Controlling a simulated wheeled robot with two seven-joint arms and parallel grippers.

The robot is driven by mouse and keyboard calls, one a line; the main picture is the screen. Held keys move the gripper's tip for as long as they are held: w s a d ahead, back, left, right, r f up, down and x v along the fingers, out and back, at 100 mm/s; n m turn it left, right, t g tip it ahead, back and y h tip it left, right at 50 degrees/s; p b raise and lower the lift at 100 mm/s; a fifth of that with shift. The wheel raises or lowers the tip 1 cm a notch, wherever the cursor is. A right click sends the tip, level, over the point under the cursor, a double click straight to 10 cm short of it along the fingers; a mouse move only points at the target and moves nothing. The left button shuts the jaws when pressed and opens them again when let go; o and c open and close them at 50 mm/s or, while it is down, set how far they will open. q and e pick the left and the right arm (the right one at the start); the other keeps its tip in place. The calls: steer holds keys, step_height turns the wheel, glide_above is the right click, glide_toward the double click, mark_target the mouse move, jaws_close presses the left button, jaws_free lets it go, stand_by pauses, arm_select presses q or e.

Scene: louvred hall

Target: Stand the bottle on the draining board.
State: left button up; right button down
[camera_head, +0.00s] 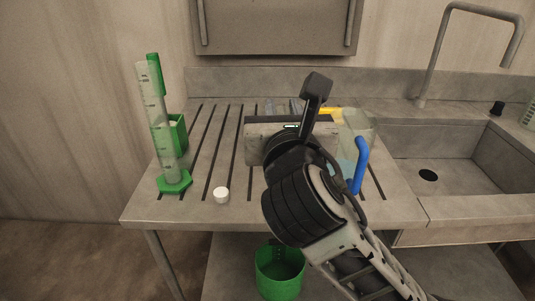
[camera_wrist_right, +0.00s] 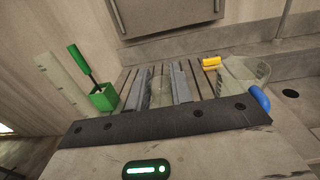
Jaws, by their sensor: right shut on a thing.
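My right gripper (camera_head: 283,106) reaches over the slatted draining board (camera_head: 196,150), its body and wrist covering the middle of the board in the head view. In the right wrist view the two grey fingers (camera_wrist_right: 160,88) are shut on a clear, see-through thing, which I take to be the bottle (camera_wrist_right: 161,93). Only a small part of it shows between the fingers. Its lower end is hidden behind the gripper body, so I cannot tell whether it touches the board. My left gripper is not in view.
A measuring cylinder (camera_head: 157,125) and a green brush holder (camera_head: 178,133) stand at the left. A white cap (camera_head: 221,195) lies near the front edge. A blue-handled jug (camera_head: 361,165) and a yellow object (camera_head: 330,111) are right of the gripper. A sink (camera_head: 450,160) adjoins; a green bucket (camera_head: 280,275) is below.

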steer(key=w+a+f+b, duration=0.2)
steer(key=w+f, duration=0.6)
steer(key=f, duration=0.3)
steer(key=shift+w+a, duration=0.2)
steer(key=shift+w, duration=0.15)
steer(key=c, duration=1.2)
jaws_free()
steer(key=shift+c, duration=0.2)
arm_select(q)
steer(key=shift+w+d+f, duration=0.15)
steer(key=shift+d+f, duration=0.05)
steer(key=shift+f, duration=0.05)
arm_select(e)
steer(key=shift+r, duration=0.1)
